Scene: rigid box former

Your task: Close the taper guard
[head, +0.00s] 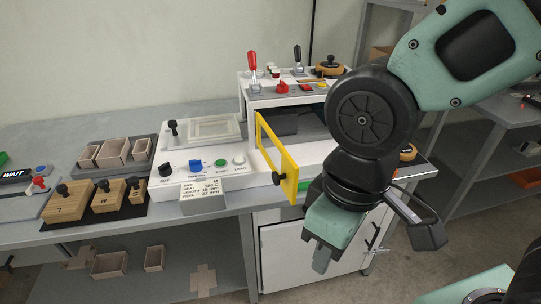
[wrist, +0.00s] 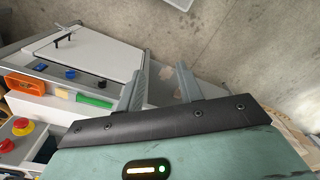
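The taper guard is a yellow frame with a clear middle (head: 278,152), standing swung open at the front of the white machine (head: 255,98). A black knob (head: 277,179) sticks out low on its near edge. My gripper (head: 316,254) hangs to the right of and below the guard in the head view, pointing down, apart from it. In the wrist view, my gripper (wrist: 162,84) shows two grey fingers spread apart with nothing between them. I cannot make out the guard in the wrist view.
The white machine's bay behind the guard is partly hidden by my arm. Box trays (head: 115,152) and numbered wooden blocks (head: 108,198) stand farther left.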

